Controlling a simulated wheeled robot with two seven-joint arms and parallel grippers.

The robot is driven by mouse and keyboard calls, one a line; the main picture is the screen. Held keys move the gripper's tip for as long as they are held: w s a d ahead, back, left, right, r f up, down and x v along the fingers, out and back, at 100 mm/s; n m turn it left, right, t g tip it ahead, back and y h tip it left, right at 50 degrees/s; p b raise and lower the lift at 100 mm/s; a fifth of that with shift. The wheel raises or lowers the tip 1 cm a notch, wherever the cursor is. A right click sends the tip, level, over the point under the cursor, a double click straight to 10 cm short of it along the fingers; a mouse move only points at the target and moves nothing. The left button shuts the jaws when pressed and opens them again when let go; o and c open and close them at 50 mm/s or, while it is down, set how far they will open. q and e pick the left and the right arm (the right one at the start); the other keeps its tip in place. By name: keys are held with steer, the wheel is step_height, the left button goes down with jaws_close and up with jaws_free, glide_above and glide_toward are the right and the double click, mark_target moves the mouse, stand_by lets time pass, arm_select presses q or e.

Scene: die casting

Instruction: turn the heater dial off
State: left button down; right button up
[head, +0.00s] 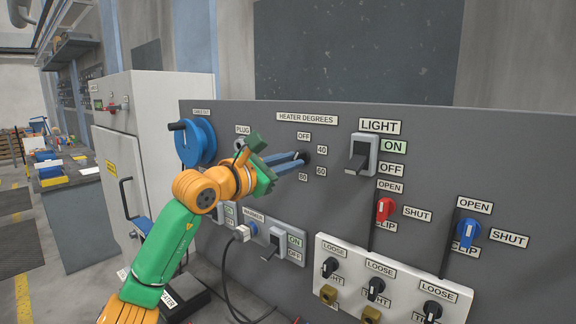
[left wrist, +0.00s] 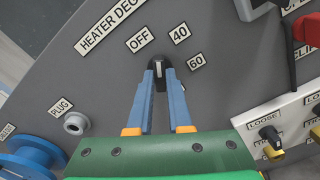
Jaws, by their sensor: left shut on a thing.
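The heater dial (head: 307,154) is a small black knob on the grey panel under the HEATER DEGREES label (head: 307,119). OFF (head: 304,136), 40, 60 and 80 are marked around it. My left gripper (head: 301,159) reaches it from the left, its blue fingers shut on the knob. In the left wrist view the black knob (left wrist: 157,64) shows between the fingertips, with a pale mark on its face. The mark seems to point between OFF and 40, but the fingers hide part of the knob. My right gripper is not in view.
A light switch (head: 362,155) juts out to the right of the dial. A blue reel (head: 195,143) and a plug socket are at its left. Red (head: 384,209) and blue (head: 468,233) handles and a white plate of knobs (head: 395,285) lie lower right.

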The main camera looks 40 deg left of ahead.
arm_select(q)
steer(key=n, duration=0.5)
steer(key=shift+r+n+b, duration=0.3)
steer(key=shift+b, duration=0.05)
steer(key=shift+n, duration=0.3)
steer(key=c, duration=0.8)
jaws_free()
steer(key=shift+c, duration=0.2)
steer(key=shift+w+f, duration=0.15)
steer(key=shift+f, duration=0.05)
steer(key=s+b, duration=0.4)
steer(key=s, duration=0.3)
steer(key=shift+a, duration=0.3)
